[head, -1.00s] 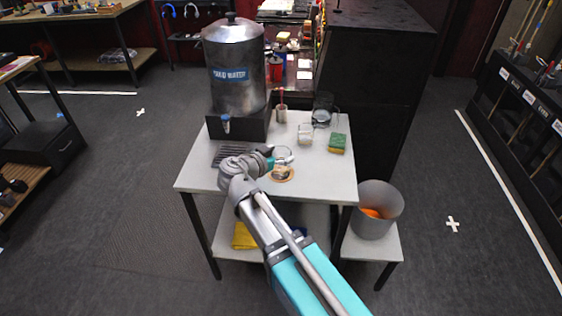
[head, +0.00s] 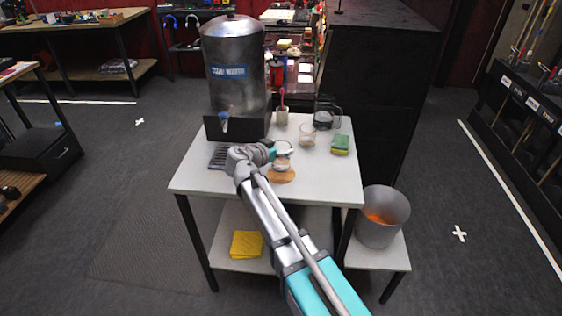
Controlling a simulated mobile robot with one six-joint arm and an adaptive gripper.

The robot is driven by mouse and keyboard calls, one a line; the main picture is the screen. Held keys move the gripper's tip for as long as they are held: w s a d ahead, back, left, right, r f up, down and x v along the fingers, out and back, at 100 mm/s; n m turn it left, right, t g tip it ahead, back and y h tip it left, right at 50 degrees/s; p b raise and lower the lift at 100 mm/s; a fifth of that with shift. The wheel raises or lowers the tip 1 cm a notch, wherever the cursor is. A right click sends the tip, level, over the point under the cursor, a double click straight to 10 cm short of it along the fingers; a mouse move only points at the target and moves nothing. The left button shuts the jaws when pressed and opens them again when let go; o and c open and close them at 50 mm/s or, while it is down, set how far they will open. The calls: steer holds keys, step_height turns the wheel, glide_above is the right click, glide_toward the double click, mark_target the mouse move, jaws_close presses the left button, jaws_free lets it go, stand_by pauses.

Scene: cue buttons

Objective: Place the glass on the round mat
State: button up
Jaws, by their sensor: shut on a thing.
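The glass (head: 283,160) is a small clear tumbler at the front middle of the white table. My gripper (head: 277,153) reaches it from the left and is shut on it. The glass looks upright. The round mat (head: 282,177) is a tan disc near the table's front edge. The glass's lower end overlaps the mat's back part in the picture; I cannot tell whether it touches the mat or hangs above it. The fingertips are small and partly hidden by the glass and my wrist.
A metal water urn (head: 237,80) stands at the back left, with a drip grille (head: 220,157) before it. Behind the glass are a second glass (head: 307,136), a cup (head: 282,117), a dark jug (head: 325,117) and a green-yellow sponge (head: 340,144). Clear tabletop lies right of the mat.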

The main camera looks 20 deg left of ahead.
steer(key=shift+w+a+f, duration=0.1)
steer(key=shift+w+f, duration=0.1)
stand_by(0.3)
steer(key=shift+w+a+f+b, duration=0.15)
steer(key=shift+w+f+b, duration=0.3)
steer(key=shift+f+b, duration=1.55)
steer(key=shift+b, duration=0.05)
steer(key=shift+f, duration=0.15)
steer(key=o, duration=1)
steer(key=shift+s, duration=0.1)
steer(key=shift+r, duration=0.2)
steer(key=shift+s+r, duration=0.1)
steer(key=shift+s, duration=0.1)
steer(key=p+v, duration=0.3)
steer(key=v, duration=0.8)
steer(key=shift+s+p, duration=0.3)
